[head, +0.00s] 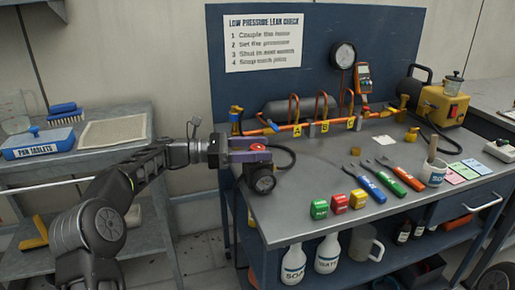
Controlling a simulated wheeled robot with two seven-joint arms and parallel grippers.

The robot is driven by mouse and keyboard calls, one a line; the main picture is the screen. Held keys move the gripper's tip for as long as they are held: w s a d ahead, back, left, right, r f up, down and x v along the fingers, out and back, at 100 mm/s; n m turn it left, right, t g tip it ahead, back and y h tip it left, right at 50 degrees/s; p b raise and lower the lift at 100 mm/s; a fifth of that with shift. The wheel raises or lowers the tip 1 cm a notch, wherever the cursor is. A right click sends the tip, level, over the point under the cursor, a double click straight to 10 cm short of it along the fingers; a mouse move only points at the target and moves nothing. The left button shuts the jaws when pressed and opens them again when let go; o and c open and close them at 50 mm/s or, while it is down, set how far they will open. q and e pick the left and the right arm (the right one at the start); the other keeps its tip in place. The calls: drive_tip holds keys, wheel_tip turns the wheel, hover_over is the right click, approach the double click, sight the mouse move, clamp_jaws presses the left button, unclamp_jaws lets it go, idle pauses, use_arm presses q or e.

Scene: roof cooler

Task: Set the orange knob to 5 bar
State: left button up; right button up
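My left gripper (250,152) reaches in from the left over the near left corner of the workbench (330,170). A small red-orange patch (258,147), perhaps the orange knob, shows at its fingers; the fingers hide most of it. I cannot tell whether they are closed on it. Just below is a round black part (262,180), perhaps a gauge; no reading is legible. A black hose (288,153) curves away to the right of the gripper. My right gripper is not in view.
Copper pipes with A and B tags (322,126) and a dial gauge (343,55) stand at the back. Green, yellow and red blocks (338,203) and several coloured-handled tools (388,177) lie on the bench. A side table (85,150) stands left.

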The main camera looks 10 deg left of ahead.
use_arm(q)
drive_tip(key=p+v, duration=0.2)
drive_tip(key=v, duration=0.5)
drive_tip(key=shift+s+a, duration=0.15)
drive_tip(key=shift+a, duration=0.25)
drive_tip(key=shift+a, duration=0.1)
